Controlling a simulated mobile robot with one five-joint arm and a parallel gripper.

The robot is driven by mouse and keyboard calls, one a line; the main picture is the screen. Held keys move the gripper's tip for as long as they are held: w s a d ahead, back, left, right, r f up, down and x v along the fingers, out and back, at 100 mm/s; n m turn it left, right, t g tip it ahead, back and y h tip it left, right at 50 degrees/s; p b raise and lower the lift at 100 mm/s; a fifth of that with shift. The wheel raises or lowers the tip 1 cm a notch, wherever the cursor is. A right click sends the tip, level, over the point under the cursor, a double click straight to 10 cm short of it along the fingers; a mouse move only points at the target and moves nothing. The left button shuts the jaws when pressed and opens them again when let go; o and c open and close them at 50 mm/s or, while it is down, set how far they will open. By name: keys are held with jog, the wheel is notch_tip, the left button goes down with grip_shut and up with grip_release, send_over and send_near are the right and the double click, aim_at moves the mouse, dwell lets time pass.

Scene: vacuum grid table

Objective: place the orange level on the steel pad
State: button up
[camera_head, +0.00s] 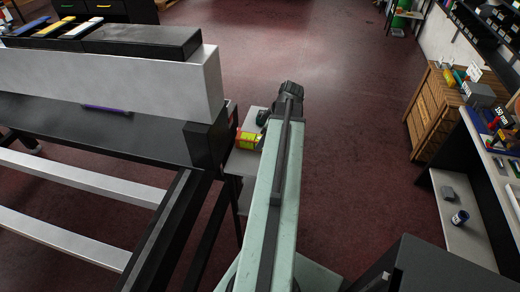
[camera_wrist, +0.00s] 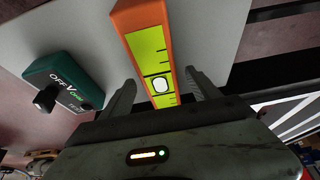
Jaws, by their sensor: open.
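The orange level (camera_wrist: 150,50), an orange bar with a yellow-green marked face and a round white vial, lies on a light grey surface in the wrist view. My gripper (camera_wrist: 161,80) is open, with one finger on each side of the level's near part. I see no clear grip on it, and its near end is hidden by the gripper body. In the head view the level (camera_head: 247,140) shows as a small yellow and orange piece left of my arm; the dark end of my gripper (camera_head: 289,92) is just beyond it. I cannot pick out the steel pad.
A green meter with a dark knob (camera_wrist: 65,82) lies left of the level. The small grey side table (camera_head: 240,164) stands against the large black-framed grid table (camera_head: 165,140). A wooden cabinet (camera_head: 437,105) and a shelf unit (camera_head: 470,215) stand right. Open red floor lies between.

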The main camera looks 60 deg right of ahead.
jog(key=shift+b+x, duration=0.3)
jog(key=shift+x, duration=0.7)
jog(key=shift+r, duration=0.15)
grip_shut()
jog(key=shift+r+p, duration=0.1)
jog(key=shift+p, duration=0.2)
notch_tip(320, 180, up, 10)
jog(key=p, duration=1)
